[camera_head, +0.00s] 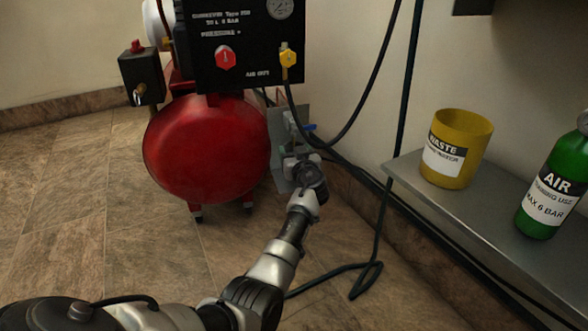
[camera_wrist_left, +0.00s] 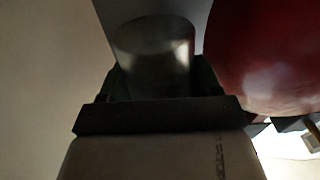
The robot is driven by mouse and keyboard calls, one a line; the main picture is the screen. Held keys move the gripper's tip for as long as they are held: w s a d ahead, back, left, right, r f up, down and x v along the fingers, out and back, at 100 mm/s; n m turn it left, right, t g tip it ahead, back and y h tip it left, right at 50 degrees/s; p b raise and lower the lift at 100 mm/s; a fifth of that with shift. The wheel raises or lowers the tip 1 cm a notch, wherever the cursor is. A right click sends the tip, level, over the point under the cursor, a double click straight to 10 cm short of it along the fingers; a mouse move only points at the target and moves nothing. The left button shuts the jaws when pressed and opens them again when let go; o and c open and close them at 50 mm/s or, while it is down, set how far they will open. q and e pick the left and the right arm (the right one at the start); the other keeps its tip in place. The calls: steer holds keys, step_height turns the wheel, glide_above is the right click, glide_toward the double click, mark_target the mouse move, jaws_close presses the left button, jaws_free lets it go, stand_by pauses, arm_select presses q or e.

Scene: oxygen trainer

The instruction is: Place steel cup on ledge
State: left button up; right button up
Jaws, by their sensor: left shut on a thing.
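My left gripper (camera_head: 299,147) reaches out beside the red compressor tank, close to a grey plate by the wall. In the left wrist view it is shut on a dull grey cylinder, the steel cup (camera_wrist_left: 155,50), which stands up between the two dark fingers. The lower part of the cup is hidden by the gripper. In the head view I cannot make out the cup clearly. A grey metal shelf (camera_head: 411,188) runs along the right wall. I cannot tell whether the shelf or the grey plate (camera_head: 278,128) is the ledge. My right gripper is not in view.
The red tank (camera_head: 207,148) is just left of my gripper and also shows in the left wrist view (camera_wrist_left: 270,50). Black hoses (camera_head: 405,90) hang along the wall. A yellow waste bin (camera_head: 468,134) and a green air bottle (camera_head: 568,155) stand on the shelf. Floor at left is clear.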

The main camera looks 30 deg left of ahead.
arm_select(q)
step_height(320, 180, down, 4)
steer(key=b, duration=0.3)
steer(key=shift+w+a, duration=0.1)
steer(key=shift+r, duration=0.15)
steer(key=o, duration=0.9)
